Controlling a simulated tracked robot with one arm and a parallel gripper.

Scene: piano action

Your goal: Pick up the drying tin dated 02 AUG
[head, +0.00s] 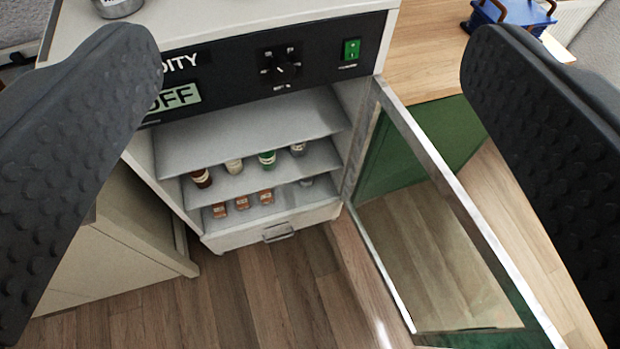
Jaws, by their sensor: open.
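My gripper (310,42) is open and empty, with one dark studded finger at each side of the head view. Between the fingers, a white cabinet stands with its door open. Its middle shelf (228,186) holds small containers: a brown one (202,178), a pale one (234,167), a green one (267,158) and a grey one (298,149). The lower shelf holds several small orange-brown containers (242,202) and a grey item (306,182). A metal container (118,8) on the cabinet top is cut off by the frame. No date is readable, so I cannot tell which is the 02 AUG tin.
The glass door (440,185) swings out to the right in a pale metal frame. A black control panel (290,66) has a dial, a green switch and a display ending in "OFF". The upper shelf (245,130) looks bare. A wooden worktop (425,60) holds a blue item (510,12).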

